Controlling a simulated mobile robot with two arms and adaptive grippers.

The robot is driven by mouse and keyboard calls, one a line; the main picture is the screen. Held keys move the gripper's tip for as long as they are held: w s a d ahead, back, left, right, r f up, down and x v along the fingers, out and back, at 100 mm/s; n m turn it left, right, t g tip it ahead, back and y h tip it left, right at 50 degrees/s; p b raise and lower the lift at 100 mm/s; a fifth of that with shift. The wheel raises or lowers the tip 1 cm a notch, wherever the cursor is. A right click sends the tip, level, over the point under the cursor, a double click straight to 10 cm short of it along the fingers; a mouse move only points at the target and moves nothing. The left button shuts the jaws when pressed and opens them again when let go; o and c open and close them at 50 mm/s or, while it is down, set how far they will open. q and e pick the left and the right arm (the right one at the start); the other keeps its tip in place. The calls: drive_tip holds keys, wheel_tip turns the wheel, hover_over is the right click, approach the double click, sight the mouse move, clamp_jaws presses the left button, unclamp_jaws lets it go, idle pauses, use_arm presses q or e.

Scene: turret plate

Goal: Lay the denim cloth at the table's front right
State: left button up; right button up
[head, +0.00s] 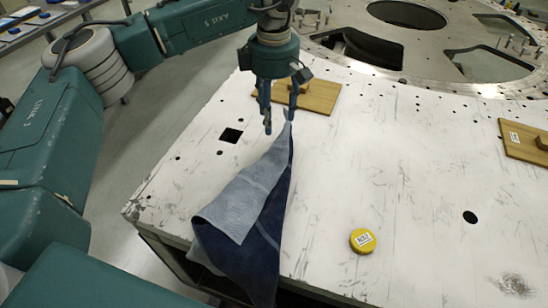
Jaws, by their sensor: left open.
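The denim cloth (266,215) lies folded on the pale table plate (400,200), showing a light blue face and a dark blue face. Its narrow tip points toward the back, and its wide lower part hangs over the table's front edge, left of the picture's middle. My left gripper (279,122) points down over the cloth's tip with its fingers apart. The tip shows by its right finger; I cannot tell whether they touch. My right gripper is not in view.
A yellow labelled puck (362,241) sits to the right of the cloth. A wooden board (318,96) lies behind the gripper, and another board (522,141) is at the right edge. A round metal turret ring (460,88) fills the back. The front right is mostly clear.

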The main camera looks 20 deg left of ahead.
use_arm(q)
drive_tip(key=shift+r, duration=2.4)
drive_tip(key=shift+r, duration=0.1)
